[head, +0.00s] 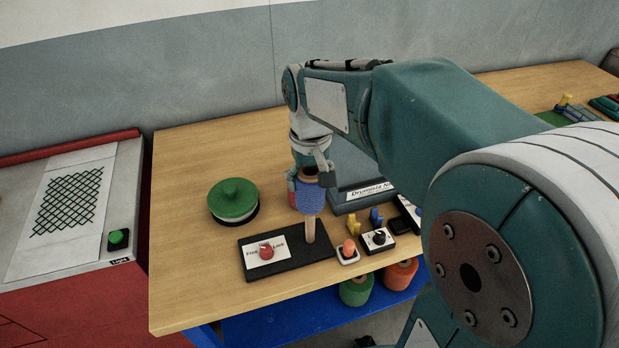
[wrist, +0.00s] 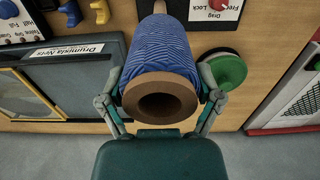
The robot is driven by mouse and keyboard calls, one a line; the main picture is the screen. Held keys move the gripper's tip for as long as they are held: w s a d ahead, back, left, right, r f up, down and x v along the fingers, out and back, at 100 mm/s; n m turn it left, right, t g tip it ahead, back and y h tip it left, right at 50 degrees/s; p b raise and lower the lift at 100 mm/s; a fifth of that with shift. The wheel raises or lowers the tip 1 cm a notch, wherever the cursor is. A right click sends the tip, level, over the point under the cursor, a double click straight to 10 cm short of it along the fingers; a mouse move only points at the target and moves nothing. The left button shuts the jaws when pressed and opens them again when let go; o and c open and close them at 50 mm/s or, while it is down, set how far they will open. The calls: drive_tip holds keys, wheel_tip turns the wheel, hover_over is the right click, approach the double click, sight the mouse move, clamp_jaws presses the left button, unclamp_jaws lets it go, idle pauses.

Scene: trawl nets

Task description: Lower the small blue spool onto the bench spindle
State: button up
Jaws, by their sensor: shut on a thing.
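The small blue spool (head: 312,199) has blue cord wound on a brown core. My gripper (head: 314,176) is shut on it from above, with a finger on each side in the wrist view (wrist: 160,92). The spool (wrist: 160,50) hangs about upright over the bench spindle (head: 310,231), a pale wooden post on a black base (head: 290,263). The lower post shows below the spool. The spool hides the post's top, so I cannot tell whether the tip is inside the core. In the wrist view only a bit of the spindle (wrist: 160,6) shows past the spool.
A red knob (head: 266,251) on a white label sits on the same base. A green round-lidded thing (head: 233,199) stands to the left. A grey box (head: 350,196) is close behind right. Small switches (head: 377,238) lie right of the spindle.

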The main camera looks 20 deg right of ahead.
sight(310, 218)
drive_tip(key=shift+f, duration=0.2)
drive_tip(key=shift+f, duration=5.6)
drive_tip(key=shift+f, duration=0.15)
drive_tip(key=o, duration=1)
wheel_tip(310, 218, up, 12)
